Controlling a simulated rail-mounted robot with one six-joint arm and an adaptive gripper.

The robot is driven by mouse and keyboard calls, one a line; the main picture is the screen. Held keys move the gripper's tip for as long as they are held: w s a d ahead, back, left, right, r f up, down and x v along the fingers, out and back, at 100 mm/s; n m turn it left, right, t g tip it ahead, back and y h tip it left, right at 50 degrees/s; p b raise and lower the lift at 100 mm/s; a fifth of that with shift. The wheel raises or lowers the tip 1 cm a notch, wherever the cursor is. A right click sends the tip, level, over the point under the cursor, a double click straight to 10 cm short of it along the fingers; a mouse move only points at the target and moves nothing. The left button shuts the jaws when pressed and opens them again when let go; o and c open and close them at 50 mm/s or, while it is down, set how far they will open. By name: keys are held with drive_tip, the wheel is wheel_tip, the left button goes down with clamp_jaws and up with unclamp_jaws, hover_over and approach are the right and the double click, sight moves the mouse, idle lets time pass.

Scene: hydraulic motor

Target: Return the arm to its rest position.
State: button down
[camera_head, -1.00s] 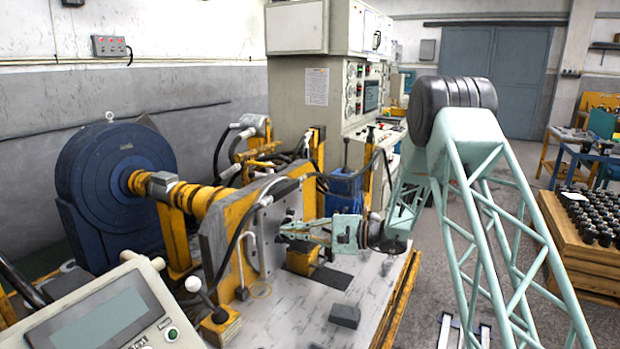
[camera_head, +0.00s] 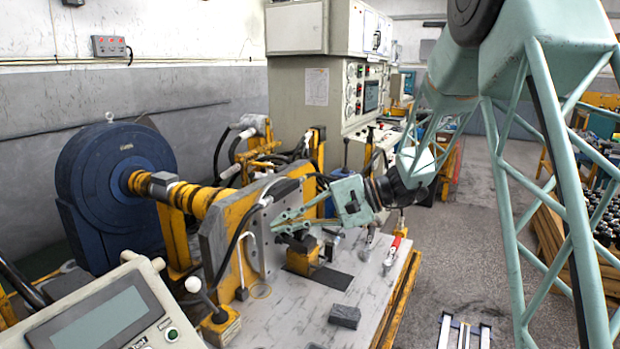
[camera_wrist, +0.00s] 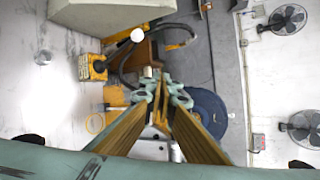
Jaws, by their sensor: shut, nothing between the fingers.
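My gripper (camera_head: 277,222) is pale green and sits in front of the grey mounting plate (camera_head: 267,245) on the yellow bracket. Its fingers point left and slightly down toward the plate. In the wrist view my gripper (camera_wrist: 161,101) shows its fingers brought together with nothing held between them. Whether the fingertips touch the plate cannot be told. My arm rises to the right from the wrist, with its lattice links filling the right of the head view.
The white-topped bench (camera_head: 310,295) carries a dark block (camera_head: 344,316) and a red-handled tool (camera_head: 393,249). A large blue round housing (camera_head: 118,190) stands left, and a control panel (camera_head: 95,318) is at the front left. The floor (camera_head: 455,240) right of the bench is partly open.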

drive_tip(key=s+d+r+n+g+h, duration=0.1)
drive_tip(key=s+d+r+n+h, duration=0.2)
drive_tip(key=s, duration=0.9)
drive_tip(key=s+d+r+h, duration=0.3)
drive_tip(key=s+d+r, duration=0.2)
drive_tip(key=s, duration=0.7)
drive_tip(key=s+d+n+t+h, duration=0.2)
drive_tip(key=s+d+t+h, duration=0.2)
drive_tip(key=s+d, duration=1.6)
drive_tip(key=s+h, duration=0.3)
drive_tip(key=s, duration=0.1)
drive_tip(key=shift+d+r+h, duration=0.25)
drive_tip(key=shift+r+h, duration=0.05)
drive_tip(key=shift+r, duration=0.05)
